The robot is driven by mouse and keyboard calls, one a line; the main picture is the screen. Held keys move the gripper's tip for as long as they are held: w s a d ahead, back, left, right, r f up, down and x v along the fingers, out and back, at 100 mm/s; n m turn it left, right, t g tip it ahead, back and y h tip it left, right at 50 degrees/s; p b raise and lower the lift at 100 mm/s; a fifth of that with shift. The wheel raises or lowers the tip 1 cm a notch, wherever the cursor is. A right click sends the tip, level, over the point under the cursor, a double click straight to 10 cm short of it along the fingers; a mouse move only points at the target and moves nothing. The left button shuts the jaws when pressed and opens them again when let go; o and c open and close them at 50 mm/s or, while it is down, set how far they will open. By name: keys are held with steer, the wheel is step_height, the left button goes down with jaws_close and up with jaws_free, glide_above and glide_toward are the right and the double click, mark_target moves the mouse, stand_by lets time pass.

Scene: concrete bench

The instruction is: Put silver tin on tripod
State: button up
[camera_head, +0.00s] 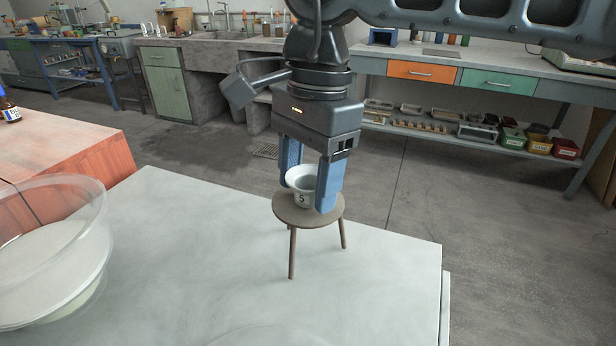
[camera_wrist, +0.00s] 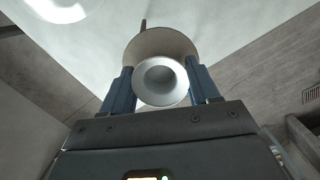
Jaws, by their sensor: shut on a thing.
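The tripod (camera_head: 310,222) is a small round brown stand with thin splayed legs, upright on the pale bench. The tin is upright over the tripod's top, at or just above it; I cannot tell whether it touches. In the wrist view the tin (camera_wrist: 162,82) sits between the fingers, covering part of the tripod's disc (camera_wrist: 160,40).
A large clear round tub (camera_head: 52,250) with pale contents stands at the left of the bench (camera_head: 205,250). The bench's far and right edges are close to the tripod. An orange-red bench with a brown bottle (camera_head: 8,106) is at far left. The bench's front middle is mostly clear.

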steer(key=shift+f, duration=0.15)
steer(key=o, duration=1)
steer(key=r, duration=0.8)
steer(key=w+d+r+p, duration=0.1)
steer(key=r, duration=0.3)
steer(key=shift+r, duration=0.15)
